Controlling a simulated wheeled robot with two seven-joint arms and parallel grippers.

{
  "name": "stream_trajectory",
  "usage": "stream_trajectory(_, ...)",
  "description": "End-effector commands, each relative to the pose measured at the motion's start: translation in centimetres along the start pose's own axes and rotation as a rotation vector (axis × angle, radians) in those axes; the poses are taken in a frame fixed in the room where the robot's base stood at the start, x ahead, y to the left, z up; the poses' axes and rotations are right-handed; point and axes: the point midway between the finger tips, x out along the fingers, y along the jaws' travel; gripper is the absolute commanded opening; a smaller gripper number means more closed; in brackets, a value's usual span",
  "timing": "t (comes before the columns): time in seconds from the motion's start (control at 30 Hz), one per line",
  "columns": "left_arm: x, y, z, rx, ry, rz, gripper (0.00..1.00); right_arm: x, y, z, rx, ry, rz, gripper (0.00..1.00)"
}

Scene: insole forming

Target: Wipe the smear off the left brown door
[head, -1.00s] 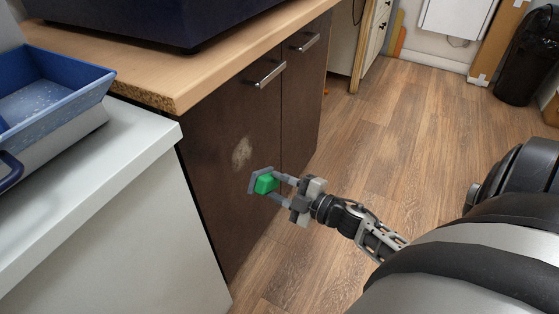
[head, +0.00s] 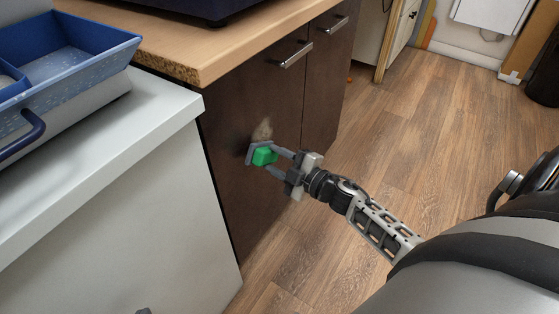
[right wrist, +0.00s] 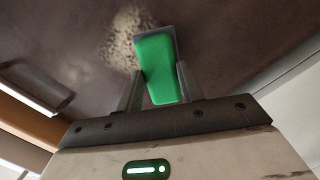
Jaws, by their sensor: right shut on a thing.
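The left brown door (head: 228,185) is the nearer cabinet door, with a metal handle near its top. A pale, blotchy smear (head: 263,130) marks its middle, and the smear also shows in the right wrist view (right wrist: 122,42). My right gripper (head: 268,158) is shut on a green block with a grey pad (head: 262,155), seen also in the right wrist view (right wrist: 158,70). The pad is at the door face over the smear's lower part; firm contact cannot be told. A small dark tip at the bottom edge appears to be my left gripper (head: 143,311), mostly out of frame.
A white counter (head: 110,165) with a blue tray (head: 85,65) stands at the left, close to the door. The wooden worktop (head: 190,45) overhangs the doors. Door handles (head: 296,55) stick out above the smear.

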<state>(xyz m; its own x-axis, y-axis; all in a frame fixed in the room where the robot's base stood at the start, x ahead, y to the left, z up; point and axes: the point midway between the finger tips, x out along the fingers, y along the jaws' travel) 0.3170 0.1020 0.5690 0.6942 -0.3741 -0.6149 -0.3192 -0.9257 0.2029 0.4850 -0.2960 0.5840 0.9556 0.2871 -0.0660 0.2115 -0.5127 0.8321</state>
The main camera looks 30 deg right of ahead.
Motion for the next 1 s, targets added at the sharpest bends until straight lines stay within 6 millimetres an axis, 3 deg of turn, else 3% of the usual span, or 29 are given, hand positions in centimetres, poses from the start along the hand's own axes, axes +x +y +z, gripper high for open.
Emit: stream_trajectory(1.0, 0.1, 0.0, 0.0, 0.001, 0.001, 0.0, 0.0, 1.2, 0.0, -0.1, 0.001, 0.001, 0.001, 0.19)
